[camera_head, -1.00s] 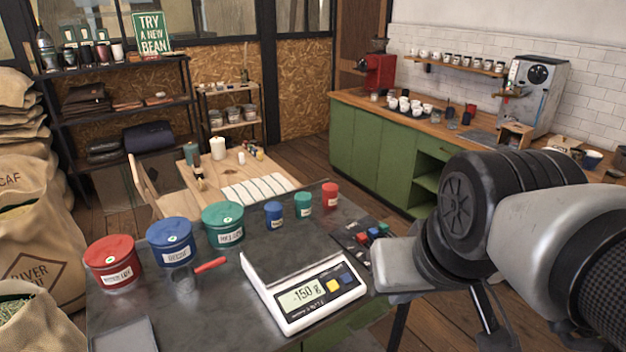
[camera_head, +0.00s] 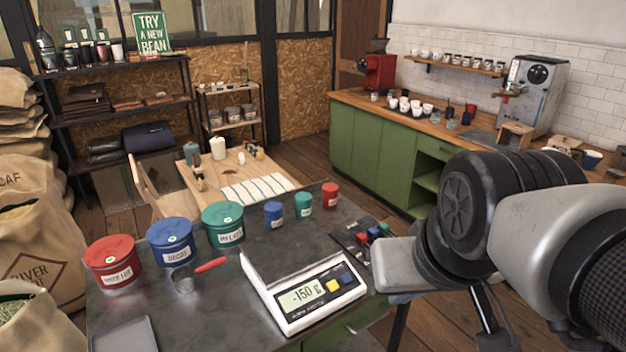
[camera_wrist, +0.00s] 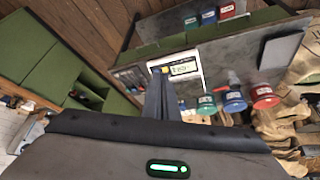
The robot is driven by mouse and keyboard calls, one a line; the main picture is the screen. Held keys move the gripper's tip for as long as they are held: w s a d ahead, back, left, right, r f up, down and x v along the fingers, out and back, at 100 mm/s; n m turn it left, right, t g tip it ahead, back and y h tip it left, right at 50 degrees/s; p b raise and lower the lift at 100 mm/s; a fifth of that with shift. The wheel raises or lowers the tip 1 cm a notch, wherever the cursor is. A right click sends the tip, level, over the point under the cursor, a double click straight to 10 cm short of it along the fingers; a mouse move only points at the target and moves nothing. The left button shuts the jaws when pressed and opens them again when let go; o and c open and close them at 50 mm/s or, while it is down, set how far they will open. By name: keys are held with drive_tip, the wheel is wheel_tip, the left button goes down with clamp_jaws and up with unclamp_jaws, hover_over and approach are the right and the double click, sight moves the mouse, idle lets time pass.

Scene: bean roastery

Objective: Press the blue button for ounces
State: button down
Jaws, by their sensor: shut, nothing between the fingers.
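The white scale (camera_head: 303,297) stands near the front right edge of the dark table, and its display reads -150 g. The blue button (camera_head: 346,279) is at the right end of its front panel, beside a yellow button (camera_head: 333,286). In the wrist view the scale (camera_wrist: 188,72) lies just beyond my gripper (camera_wrist: 160,76), whose dark fingers are shut and empty. The yellow button shows near the fingertips there; I cannot make out the blue one, which seems hidden by the fingers.
Red (camera_head: 112,262), blue (camera_head: 171,243) and green (camera_head: 223,225) canisters stand left of the scale, with a red-handled scoop (camera_head: 183,280) before them. Smaller tins (camera_head: 303,205) stand behind it. A dark tray with coloured items (camera_head: 365,238) lies close to my arm.

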idle(0.7)
drive_tip(key=w+d+f+n+t+h+b, duration=0.1)
drive_tip(key=w+d+f, duration=0.1)
drive_tip(key=w, duration=0.4)
drive_tip(key=w+d+f+n+t+b, duration=0.1)
drive_tip(key=w+d+f, duration=0.1)
drive_tip(key=w, duration=0.4)
drive_tip(key=n+t+y+b, duration=0.3)
drive_tip(key=n+t+y, duration=0.2)
drive_tip(key=n, duration=0.4)
hover_over(346, 279)
drive_tip(key=s+d, duration=0.3)
drive_tip(key=s, duration=0.2)
wheel_tip(346, 279, down, 19)
drive_tip(key=shift+w, duration=0.15)
drive_tip(key=shift+a, duration=0.1)
drive_tip(key=shift+h, duration=0.3)
drive_tip(key=f+b, duration=0.1)
drive_tip(key=f, duration=0.1)
drive_tip(key=w+f+b, duration=0.1)
drive_tip(key=f+b, duration=0.1)
drive_tip(key=f, duration=0.1)
drive_tip(key=w+a+f+b, duration=0.1)
drive_tip(key=f+b, duration=0.1)
drive_tip(key=shift+a+f, duration=0.1)
drive_tip(key=shift+f, duration=0.15)
drive_tip(key=shift+w+a+f+b, duration=0.15)
drive_tip(key=shift+w+f+b, duration=0.2)
drive_tip(key=shift+b, duration=0.4)
